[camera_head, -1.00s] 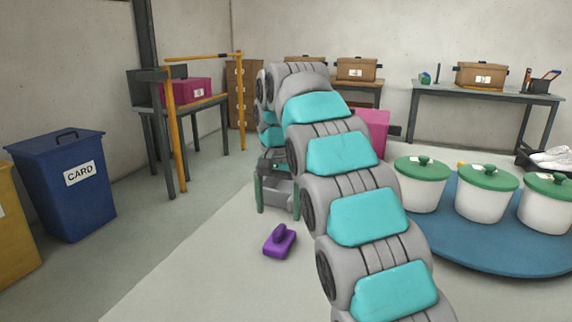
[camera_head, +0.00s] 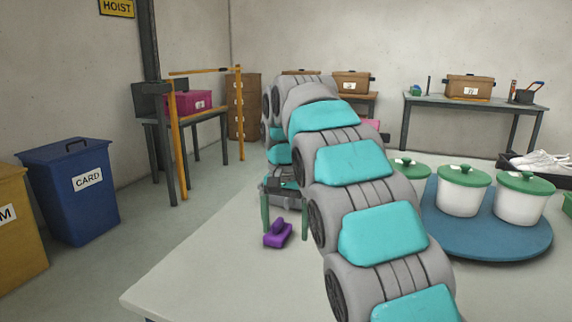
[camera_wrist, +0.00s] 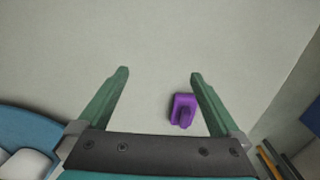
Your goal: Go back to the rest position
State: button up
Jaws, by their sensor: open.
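My gripper (camera_head: 284,223) is open and empty above the pale table (camera_head: 205,275), with its green fingers spread. In the wrist view the two fingertips (camera_wrist: 161,73) stand well apart with bare table between and beyond them. A purple block with a raised handle (camera_head: 278,234) lies on the table by the gripper. In the wrist view the purple block (camera_wrist: 183,110) shows just inside the right finger, and I cannot tell the height between them. My teal and grey arm hides part of the table's middle.
A blue round mat (camera_head: 470,242) on the right holds white pots with green lids (camera_head: 463,190). White shoes (camera_head: 540,163) sit in a dark tray behind it. A blue CARD bin (camera_head: 75,190) and a yellow bin (camera_head: 20,235) stand left. The table's front left is clear.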

jog(key=s+d+f+n, duration=0.1)
jog(key=s+d+f, duration=0.1)
jog(key=s+d, duration=0.55)
jog(key=s+d+f, duration=0.2)
jog(key=s+d, duration=0.2)
jog(key=s, duration=0.6)
jog(key=s+d+f+n, duration=0.1)
jog(key=s+f, duration=0.4)
jog(key=s, duration=0.5)
jog(key=s+d+f+n+g, duration=0.1)
jog(key=s+f, duration=0.4)
jog(key=s, duration=0.5)
jog(key=shift+s+d+n+g, duration=0.3)
jog(key=shift+s+d, duration=0.1)
jog(key=shift+d, duration=0.45)
jog(key=shift+f, duration=0.1)
